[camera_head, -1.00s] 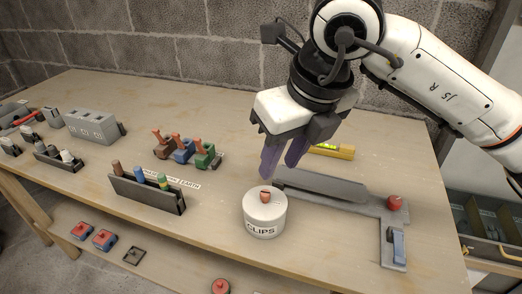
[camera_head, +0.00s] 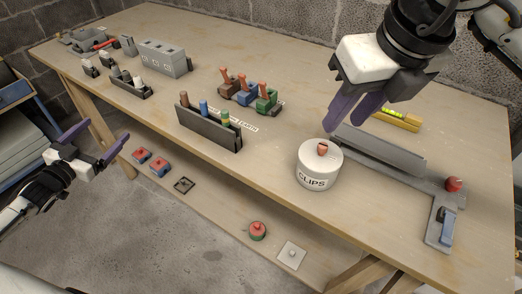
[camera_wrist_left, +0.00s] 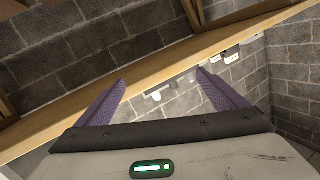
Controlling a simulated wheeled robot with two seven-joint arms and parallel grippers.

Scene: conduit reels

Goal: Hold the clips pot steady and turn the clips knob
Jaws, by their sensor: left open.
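The clips pot (camera_head: 318,174) is a round white pot with a CLIPS label, standing upright near the front edge of the workbench. The clips knob (camera_head: 322,149) is a small orange-brown knob on top of its lid. My right gripper (camera_head: 345,118) hangs above and just right of the pot, its purple fingers pointing down, apart and empty; it does not appear to touch the pot. My left gripper (camera_head: 107,131) is open and empty at the far left, off the bench's front edge. In the left wrist view its spread fingers (camera_wrist_left: 160,77) have nothing between them.
A grey L-shaped fixture (camera_head: 385,160) with a red knob (camera_head: 454,184) lies right of the pot. A yellow level (camera_head: 398,120) lies behind. A dark rack of coloured pegs (camera_head: 208,130) stands left. A lower shelf (camera_head: 215,198) holds small parts. Bench around the pot's left is clear.

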